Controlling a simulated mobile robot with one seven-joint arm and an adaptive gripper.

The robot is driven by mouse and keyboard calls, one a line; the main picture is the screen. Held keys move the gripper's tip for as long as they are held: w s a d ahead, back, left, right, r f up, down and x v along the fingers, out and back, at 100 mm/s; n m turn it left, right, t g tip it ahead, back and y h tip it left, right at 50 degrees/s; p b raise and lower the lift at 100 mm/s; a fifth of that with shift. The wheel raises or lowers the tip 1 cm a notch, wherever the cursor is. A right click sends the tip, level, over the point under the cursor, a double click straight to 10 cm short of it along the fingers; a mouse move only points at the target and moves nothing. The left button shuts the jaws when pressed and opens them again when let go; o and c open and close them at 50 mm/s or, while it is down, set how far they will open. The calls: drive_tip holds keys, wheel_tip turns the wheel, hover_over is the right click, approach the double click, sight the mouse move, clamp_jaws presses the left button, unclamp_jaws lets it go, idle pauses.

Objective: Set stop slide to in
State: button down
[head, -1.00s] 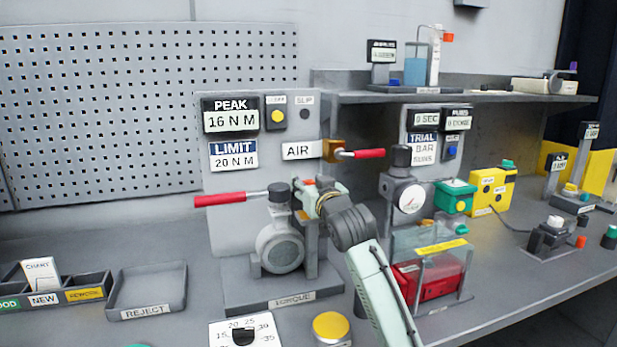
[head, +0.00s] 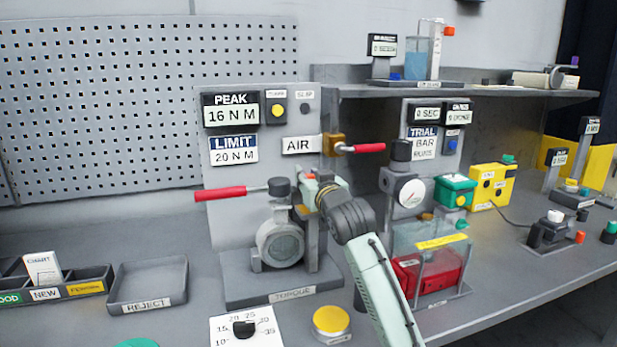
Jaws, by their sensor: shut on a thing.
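The torque stand (head: 240,289) holds a round grey valve body (head: 280,243) with a red-handled lever (head: 221,193) pointing left. My gripper (head: 306,192) is at the top of the grey post just right of the valve. It is shut at a small orange-red piece (head: 309,177), which I take to be the stop slide. The fingers and wrist hide most of that piece, so its in or out position cannot be read. My arm comes in from the lower right.
The red-handled air valve (head: 360,148) is above and right of my gripper. A gauge (head: 409,194) and a clear guard over a red block (head: 440,277) stand to the right. A yellow-topped knob (head: 331,320) and a dial card (head: 245,328) are in front. An empty reject tray (head: 148,283) is left.

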idle(0.4)
drive_tip(key=shift+s+a+b, duration=0.2)
drive_tip(key=shift+a+b, duration=0.1)
drive_tip(key=shift+a, duration=0.3)
drive_tip(key=c, duration=1.3)
unclamp_jaws()
drive_tip(key=v, duration=0.8)
drive_tip(key=shift+d, duration=0.15)
drive_tip(key=shift+d, duration=0.1)
